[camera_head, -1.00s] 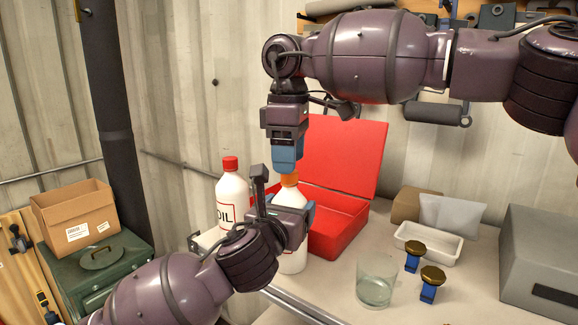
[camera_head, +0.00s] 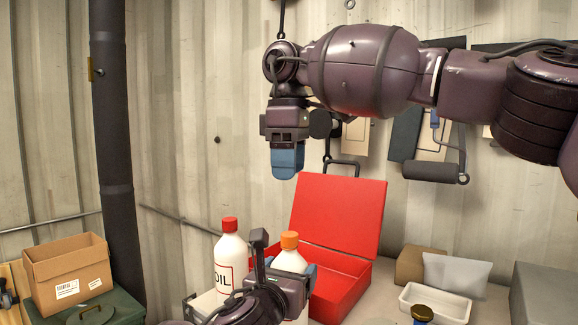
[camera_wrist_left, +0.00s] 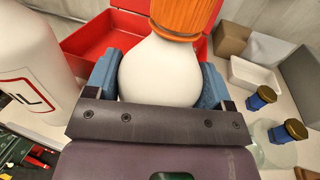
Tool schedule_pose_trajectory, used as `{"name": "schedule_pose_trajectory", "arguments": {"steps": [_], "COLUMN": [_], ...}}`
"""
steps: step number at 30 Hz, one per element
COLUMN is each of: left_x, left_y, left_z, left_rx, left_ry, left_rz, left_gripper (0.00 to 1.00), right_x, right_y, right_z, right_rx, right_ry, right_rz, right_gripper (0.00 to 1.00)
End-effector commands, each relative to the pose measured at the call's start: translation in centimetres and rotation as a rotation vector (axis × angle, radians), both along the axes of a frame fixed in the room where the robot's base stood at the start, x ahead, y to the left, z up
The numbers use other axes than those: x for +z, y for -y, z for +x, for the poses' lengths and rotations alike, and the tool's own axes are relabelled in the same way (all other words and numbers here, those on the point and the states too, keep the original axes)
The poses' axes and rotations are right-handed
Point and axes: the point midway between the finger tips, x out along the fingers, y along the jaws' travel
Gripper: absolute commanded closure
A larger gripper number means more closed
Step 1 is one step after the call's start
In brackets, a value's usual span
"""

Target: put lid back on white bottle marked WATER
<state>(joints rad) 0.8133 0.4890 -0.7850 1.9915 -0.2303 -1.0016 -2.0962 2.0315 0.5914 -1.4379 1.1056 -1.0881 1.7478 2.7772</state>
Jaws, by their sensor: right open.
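A white bottle (camera_head: 291,261) with an orange lid (camera_head: 290,240) on its top stands at the lower middle of the head view. My left gripper (camera_head: 290,276) is around it, and in the left wrist view its blue fingers press both sides of the white body (camera_wrist_left: 160,72). The orange lid (camera_wrist_left: 184,16) sits on the neck there. No WATER marking shows from these sides. My right gripper (camera_head: 286,163) points down above the lid, clear of it, open and empty. Its two fingers overlap in the head view.
A white OIL bottle (camera_head: 231,257) with a red cap stands close on the left. An open red box (camera_head: 340,215) is behind. A white tray (camera_head: 436,302) and blue items with dark gold tops (camera_wrist_left: 262,98) lie to the right, near a glass (camera_wrist_left: 268,142).

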Motion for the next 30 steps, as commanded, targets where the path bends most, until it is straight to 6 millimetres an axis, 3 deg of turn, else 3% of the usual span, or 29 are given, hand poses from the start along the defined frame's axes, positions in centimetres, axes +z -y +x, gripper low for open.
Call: {"name": "schedule_pose_trajectory", "arguments": {"steps": [1,4,16,30], "left_x": [0.0,0.0,0.0,-0.1], "left_y": [0.0,0.0,-0.4,-3.0], "left_z": [0.0,0.0,-0.8,-7.8], "left_rx": [0.000,0.000,0.000,-0.001], "left_ry": [-0.001,-0.001,0.001,0.001], "left_rz": [0.000,0.000,0.001,0.001], "left_gripper": [0.16,0.01,0.00,0.00], "right_x": [0.0,0.0,-0.2,-1.2], "right_y": [0.0,0.0,0.0,0.0], "right_z": [0.0,0.0,0.0,-0.2], "right_rx": [0.000,0.000,0.000,0.000], "right_ry": [0.000,0.000,0.001,0.005], "right_rz": [0.000,0.000,0.000,0.000], "right_gripper": [0.39,0.39,0.39,0.39]}}
